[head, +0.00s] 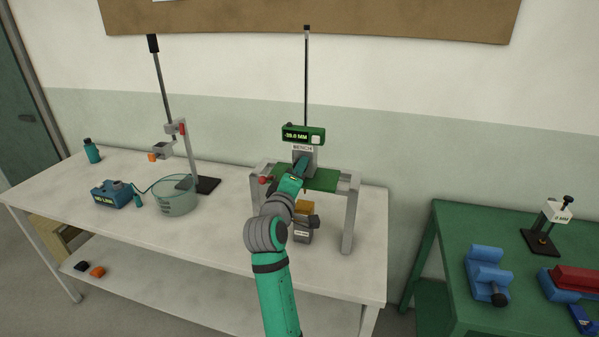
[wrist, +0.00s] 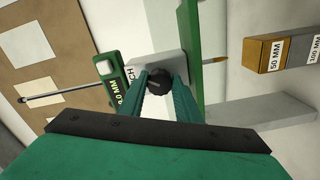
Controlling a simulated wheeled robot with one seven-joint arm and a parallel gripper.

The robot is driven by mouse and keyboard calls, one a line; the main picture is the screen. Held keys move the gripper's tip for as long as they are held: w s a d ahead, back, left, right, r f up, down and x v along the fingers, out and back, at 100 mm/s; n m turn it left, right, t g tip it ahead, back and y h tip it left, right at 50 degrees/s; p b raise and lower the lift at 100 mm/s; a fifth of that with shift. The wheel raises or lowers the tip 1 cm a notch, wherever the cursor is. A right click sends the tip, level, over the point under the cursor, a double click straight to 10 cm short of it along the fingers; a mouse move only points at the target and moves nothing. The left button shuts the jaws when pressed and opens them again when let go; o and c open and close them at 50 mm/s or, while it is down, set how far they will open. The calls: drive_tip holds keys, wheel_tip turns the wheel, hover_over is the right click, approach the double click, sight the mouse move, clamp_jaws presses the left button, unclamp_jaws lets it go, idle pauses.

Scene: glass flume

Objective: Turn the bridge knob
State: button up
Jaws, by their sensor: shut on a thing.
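The bridge knob (wrist: 158,79) is a dark, ridged round knob on the grey block marked BENCH (head: 304,153). In the wrist view my gripper (wrist: 159,84) has one green finger on each side of it and is shut on it. In the head view my gripper (head: 301,163) covers the knob. The block sits on the green bridge (head: 322,180), which stands on grey legs. Above it is a green readout (head: 303,135) showing a millimetre value, and a tall thin rod (head: 306,80) rises behind.
Under the bridge are blocks, including one labelled 50 MM (wrist: 264,47). A red-ended part (head: 265,180) sticks out at the bridge's left. Further left stand a glass bowl (head: 172,197), a clamp stand (head: 207,184) and a blue box (head: 111,195). A green table (head: 450,225) stands at the right.

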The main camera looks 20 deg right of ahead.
drive_tip(key=shift+f, duration=0.1)
idle(0.5)
drive_tip(key=o, duration=1.1)
drive_tip(key=shift+c, duration=0.2)
drive_tip(key=shift+a, duration=0.1)
drive_tip(key=v, duration=1)
drive_tip(key=shift+s+a, duration=0.2)
drive_tip(key=shift+s, duration=0.1)
